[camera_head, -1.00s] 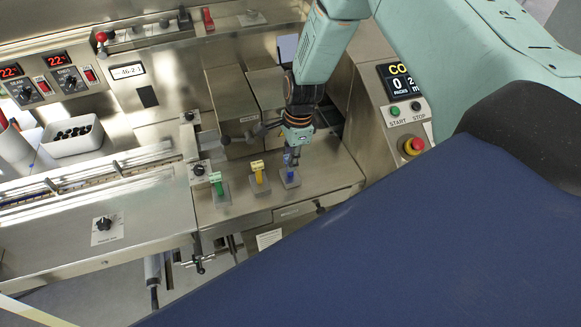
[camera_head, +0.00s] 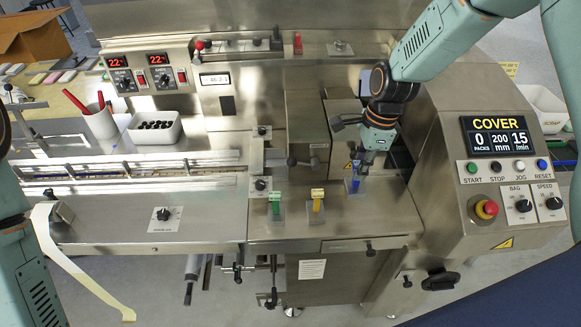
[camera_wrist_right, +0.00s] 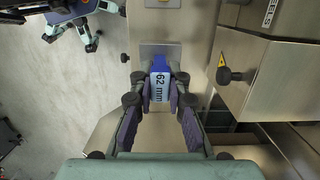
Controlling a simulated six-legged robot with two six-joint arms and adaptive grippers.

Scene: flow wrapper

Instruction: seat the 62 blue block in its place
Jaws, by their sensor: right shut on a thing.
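The blue block (camera_head: 354,184), marked "62 mm" in the right wrist view (camera_wrist_right: 160,84), is upright at a grey base plate (camera_wrist_right: 149,50) on the steel shelf, to the right of the yellow block. My right gripper (camera_head: 364,167) comes down on it from above and is shut on it. In the wrist view its two fingers (camera_wrist_right: 160,90) lie on either side of the block. I cannot tell whether the block's underside touches the plate. Only links of my left arm show at the left edge; its gripper is not in view.
A green block (camera_head: 275,207) and a yellow block (camera_head: 317,200) stand on similar plates to the left. A steel housing (camera_head: 308,130) rises behind them. The control panel (camera_head: 497,170) with a red stop button (camera_head: 487,209) is at the right. The shelf front is clear.

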